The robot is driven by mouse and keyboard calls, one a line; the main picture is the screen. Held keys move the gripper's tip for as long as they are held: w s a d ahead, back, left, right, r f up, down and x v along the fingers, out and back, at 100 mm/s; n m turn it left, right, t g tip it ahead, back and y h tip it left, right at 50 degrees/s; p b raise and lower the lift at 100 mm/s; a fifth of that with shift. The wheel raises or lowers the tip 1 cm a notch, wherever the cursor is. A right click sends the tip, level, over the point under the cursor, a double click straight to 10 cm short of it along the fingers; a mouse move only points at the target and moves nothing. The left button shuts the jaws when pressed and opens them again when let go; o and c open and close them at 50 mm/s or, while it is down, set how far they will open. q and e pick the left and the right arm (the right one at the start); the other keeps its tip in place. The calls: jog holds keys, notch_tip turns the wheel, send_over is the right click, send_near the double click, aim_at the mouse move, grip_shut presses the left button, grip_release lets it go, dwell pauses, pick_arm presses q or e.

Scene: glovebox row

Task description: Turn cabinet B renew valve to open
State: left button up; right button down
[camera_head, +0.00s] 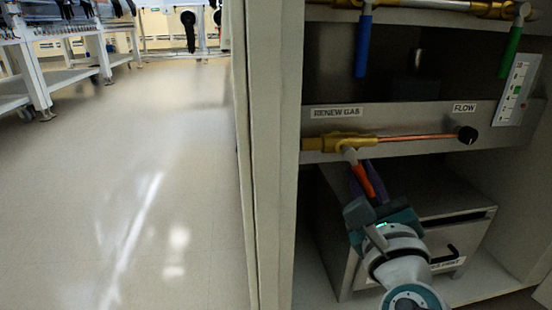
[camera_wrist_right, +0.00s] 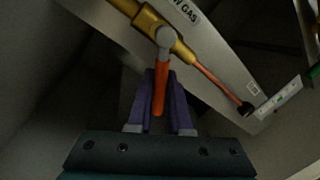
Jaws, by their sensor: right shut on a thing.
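The renew gas valve is a brass body (camera_head: 338,142) on a grey panel under the label "RENEW GAS" (camera_head: 337,112). Its red-orange lever (camera_head: 363,180) hangs down and slants a little to the right in the head view. In the right wrist view the lever (camera_wrist_right: 160,88) lies between the purple fingers. My right gripper (camera_head: 364,184) is shut on the lever's lower part; in the right wrist view the gripper (camera_wrist_right: 160,100) has a finger on each side of it. The lever's tip is partly hidden by the fingers in the head view. My left gripper is not in view.
A copper pipe (camera_head: 415,138) runs from the valve to the black flow knob (camera_head: 467,135). Above hang a blue lever (camera_head: 363,47) and a green lever (camera_head: 510,53). A metal box (camera_head: 455,205) with a black handle stands below, behind my right gripper. Open floor (camera_head: 130,170) lies left of the cabinet post.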

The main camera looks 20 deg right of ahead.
dwell(0.5)
jog(key=c, duration=0.8)
grip_release()
jog(key=shift+c, duration=0.2)
jog(key=p+v, duration=0.3)
jog(key=v, duration=0.7)
jog(key=shift+d, duration=0.1)
jog(key=shift+c, duration=0.2)
